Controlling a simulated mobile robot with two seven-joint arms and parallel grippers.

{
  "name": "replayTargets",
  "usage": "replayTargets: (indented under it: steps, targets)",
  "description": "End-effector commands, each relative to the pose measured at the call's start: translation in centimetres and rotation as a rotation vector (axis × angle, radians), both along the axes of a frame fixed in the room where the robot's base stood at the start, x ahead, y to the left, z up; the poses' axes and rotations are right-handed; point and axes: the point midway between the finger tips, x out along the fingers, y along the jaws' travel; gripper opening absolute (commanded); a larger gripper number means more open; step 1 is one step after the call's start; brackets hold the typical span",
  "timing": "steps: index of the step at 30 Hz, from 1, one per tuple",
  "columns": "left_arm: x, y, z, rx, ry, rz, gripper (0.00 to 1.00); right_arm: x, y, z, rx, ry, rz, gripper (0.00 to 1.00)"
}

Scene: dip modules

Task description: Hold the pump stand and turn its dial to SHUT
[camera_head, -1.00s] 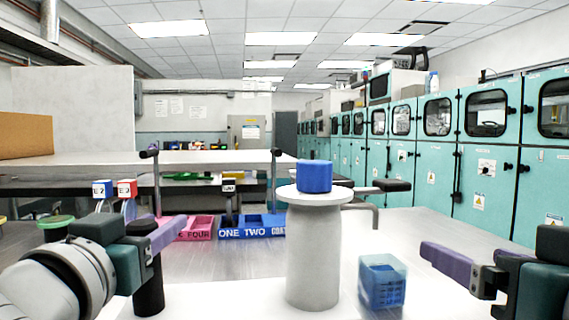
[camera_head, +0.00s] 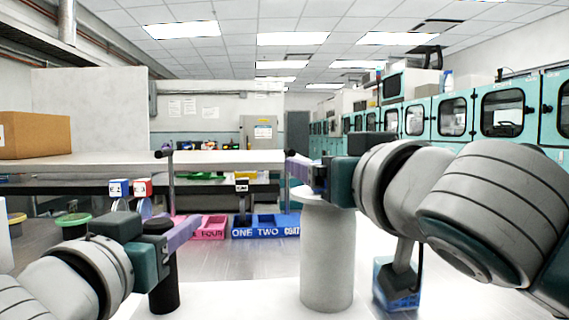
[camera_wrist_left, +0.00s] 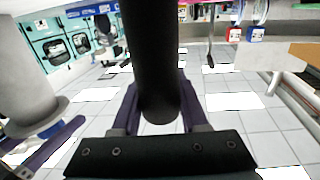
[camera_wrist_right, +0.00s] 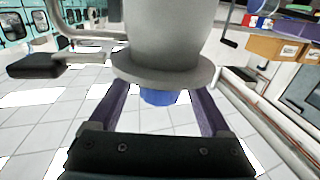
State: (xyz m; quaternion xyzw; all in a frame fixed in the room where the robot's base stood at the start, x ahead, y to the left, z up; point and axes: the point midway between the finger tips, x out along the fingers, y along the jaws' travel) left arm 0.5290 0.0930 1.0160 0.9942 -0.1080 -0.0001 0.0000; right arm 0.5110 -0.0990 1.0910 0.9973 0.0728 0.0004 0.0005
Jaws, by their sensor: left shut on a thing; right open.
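The pump stand shows as a thick white column (camera_head: 327,260) and a black post (camera_head: 162,285) to its left, both rising from a white surface. My left gripper (camera_head: 178,230) is shut on the black post, which also stands between its fingers in the left wrist view (camera_wrist_left: 150,60). The blue dial (camera_wrist_right: 160,97) is on the column's flanged top, low in the right wrist view. My right gripper (camera_head: 300,168) is open at the column top, its fingers on either side of the dial. Whether they touch it I cannot tell. It hides the dial in the head view, and I see no SHUT mark.
A blue box (camera_head: 385,285) stands right of the column, partly behind my right arm. Pink (camera_head: 210,229) and blue bins (camera_head: 262,231) lie beyond. A long shelf (camera_head: 220,157) crosses behind. Teal cabinets (camera_head: 465,120) line the right.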

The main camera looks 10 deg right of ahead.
Motion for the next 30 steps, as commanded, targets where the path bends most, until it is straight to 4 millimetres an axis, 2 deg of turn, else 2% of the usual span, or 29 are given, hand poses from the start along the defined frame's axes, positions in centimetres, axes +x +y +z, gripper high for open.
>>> replayTargets:
  steps: [6, 16, 30]
  targets:
    - [0.0, 0.0, -0.1, 0.0, 0.001, 0.001, 0.0, 1.8, 0.3, 0.0, 0.001, 0.0, 0.001, 0.81]
    - [0.0, 0.0, -0.1, 0.0, 0.001, 0.0, 0.0, 2.1, 0.3, 0.0, 0.001, 0.0, 0.0, 0.81]
    - [0.0, 0.0, 0.0, 0.0, 0.001, 0.0, 0.0, 2.1, 0.3, 0.0, 0.001, 0.001, -0.001, 0.29]
